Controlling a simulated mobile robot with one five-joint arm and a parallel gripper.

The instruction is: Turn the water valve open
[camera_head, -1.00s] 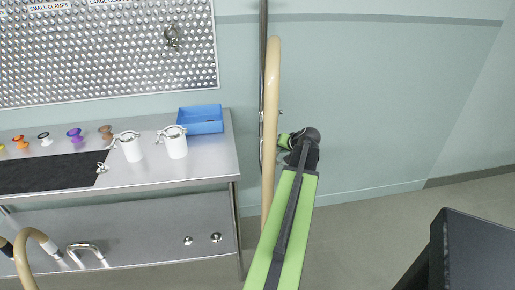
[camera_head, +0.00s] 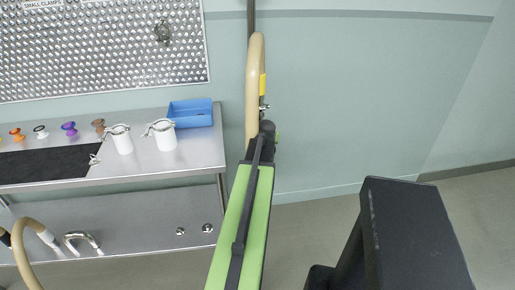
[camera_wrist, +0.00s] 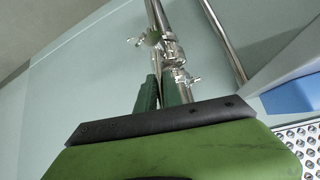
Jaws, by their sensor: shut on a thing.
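The water valve is a small steel fitting on the steel wall pipe. In the head view it shows (camera_head: 263,104) just above the end of my arm, beside a tan hose (camera_head: 256,65) with a yellow part. In the wrist view the valve (camera_wrist: 178,76) and its clamped fittings lie just beyond my fingertips. My gripper (camera_wrist: 160,90) has green fingers close together, shut on the valve. The exact part between the fingers is hidden. In the head view my arm covers the gripper.
A steel table (camera_head: 200,155) stands left of the pipe, with a blue tray (camera_head: 191,112) and two white cups. A perforated tool panel (camera_head: 110,50) hangs above it. A second tan hose (camera_head: 28,245) is at the lower left.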

